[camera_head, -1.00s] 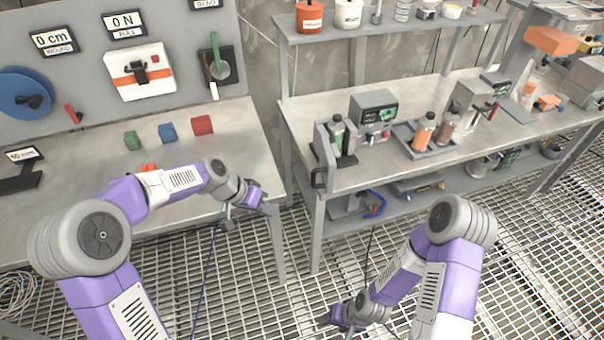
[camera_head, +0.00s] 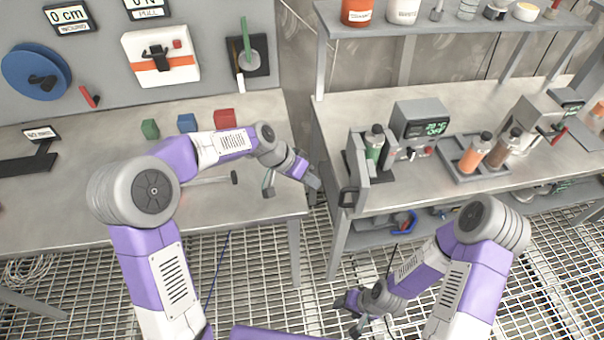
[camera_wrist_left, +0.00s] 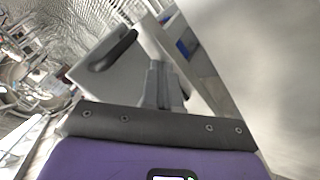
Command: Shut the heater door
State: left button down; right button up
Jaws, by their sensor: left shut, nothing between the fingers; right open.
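The heater (camera_head: 421,119) is a grey box with a green-lit display on the right-hand bench. Its grey door (camera_head: 358,162) stands open at the box's left, with a black handle (camera_head: 348,198) at the bench's front edge. My right gripper (camera_head: 345,305) is open, low over the grating.
A tray (camera_head: 487,168) with bottles sits right of the heater. A shelf with jars (camera_head: 404,12) hangs above. The left bench (camera_head: 262,200) holds several coloured blocks, and a gap separates it from the heater bench (camera_head: 420,187). The floor is open grating.

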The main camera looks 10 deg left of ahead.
pick_arm(q)
jog(key=d, duration=0.1)
jog(key=s+d+f, duration=0.1)
jog(key=d, duration=0.1)
jog(key=d+f+b, duration=0.1)
jog(key=d, duration=0.1)
jog(key=shift+s+d+f, duration=0.1)
jog(key=shift+s, duration=0.1)
